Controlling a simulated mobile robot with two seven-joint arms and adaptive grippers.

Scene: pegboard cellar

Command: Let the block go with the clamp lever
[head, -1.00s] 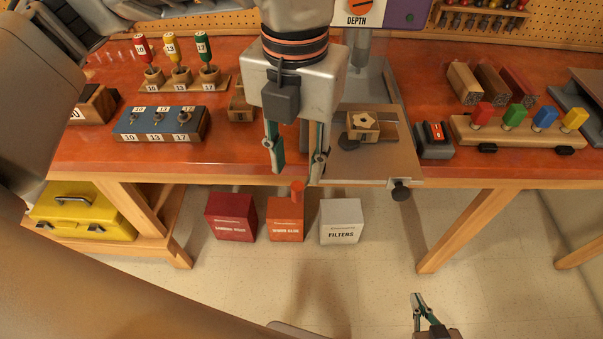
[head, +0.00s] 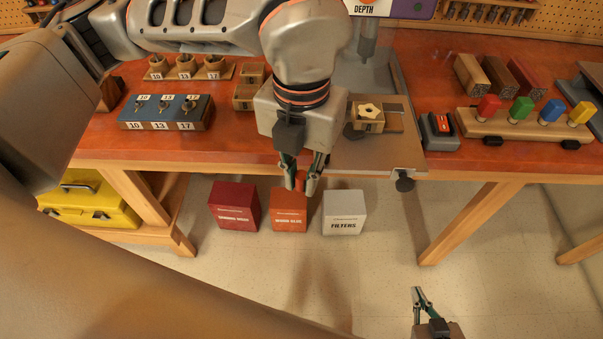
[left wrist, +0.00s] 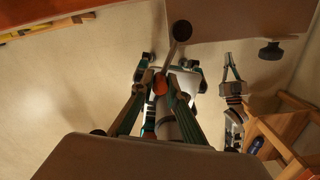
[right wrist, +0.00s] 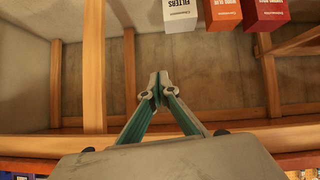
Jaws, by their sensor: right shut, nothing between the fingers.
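The block (head: 369,114) is light wood with a star-shaped hole in its top. It sits on the grey plate (head: 385,156) of the machine, and a dark round pad touches or stands close to its left side. The clamp lever ends in an orange-red knob (head: 299,181) in front of the bench edge. In the left wrist view the knob (left wrist: 160,85) hangs on a rod from a dark pivot. My left gripper (head: 300,183) has its fingers closed in on both sides of the knob. My right gripper (head: 419,294) is shut and empty, low above the floor; its fingertips meet in the right wrist view (right wrist: 160,80).
Red (head: 234,205), orange (head: 288,209) and white (head: 344,212) boxes stand on the floor under the bench. A dark knob (head: 404,182) sticks out below the plate.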

